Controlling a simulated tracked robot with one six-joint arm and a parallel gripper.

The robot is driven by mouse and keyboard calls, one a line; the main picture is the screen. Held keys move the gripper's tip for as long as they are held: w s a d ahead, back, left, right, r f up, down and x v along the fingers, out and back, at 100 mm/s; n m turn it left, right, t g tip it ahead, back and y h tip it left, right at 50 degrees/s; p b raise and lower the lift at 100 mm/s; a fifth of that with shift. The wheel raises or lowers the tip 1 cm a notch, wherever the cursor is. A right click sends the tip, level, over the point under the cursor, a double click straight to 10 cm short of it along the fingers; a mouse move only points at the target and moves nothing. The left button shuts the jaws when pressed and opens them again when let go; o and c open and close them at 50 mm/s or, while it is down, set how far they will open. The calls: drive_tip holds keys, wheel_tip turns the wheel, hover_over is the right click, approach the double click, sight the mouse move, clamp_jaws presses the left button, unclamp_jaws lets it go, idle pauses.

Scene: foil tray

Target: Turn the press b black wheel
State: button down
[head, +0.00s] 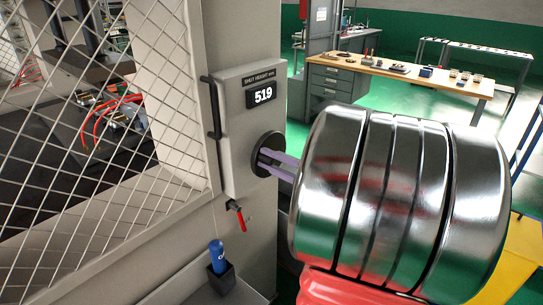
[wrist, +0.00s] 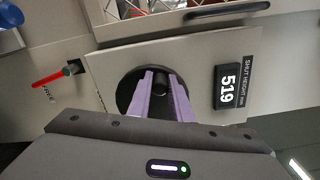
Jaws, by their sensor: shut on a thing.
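The black wheel (head: 259,154) sits on the front of a pale grey box on the press. Above it a black display (head: 262,95) marked "SHUT HEIGHT" reads 519. My gripper (head: 266,158) reaches the wheel from the right with its purple fingers. In the wrist view the wheel (wrist: 128,92) is round and dark, with a knob near its middle. The fingers of my gripper (wrist: 161,82) stand on either side of that knob and are shut on it. The display also shows in the wrist view (wrist: 228,88), turned sideways. My shiny arm hides part of the head view's right side.
A red-handled lever (head: 238,215) hangs below the box, close to the wheel. A black handle (head: 210,108) runs along the box's left edge. A blue item (head: 217,254) stands in a black holder below. Wire mesh (head: 100,150) covers the left. A workbench (head: 420,72) stands far behind.

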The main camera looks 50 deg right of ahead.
drive_tip(key=shift+s+a+f+n, duration=0.15)
drive_tip(key=shift+f+n, duration=0.3)
drive_tip(key=shift+n, duration=0.35)
drive_tip(key=c, duration=1.6)
unclamp_jaws()
drive_tip(key=shift+s, duration=0.1)
drive_tip(key=shift+s+d, duration=0.2)
drive_tip(key=shift+s, duration=2.05)
drive_tip(key=shift+s+d, duration=0.15)
drive_tip(key=shift+s, duration=2.15)
drive_tip(key=shift+s+d, duration=0.2)
drive_tip(key=shift+s, duration=2.05)
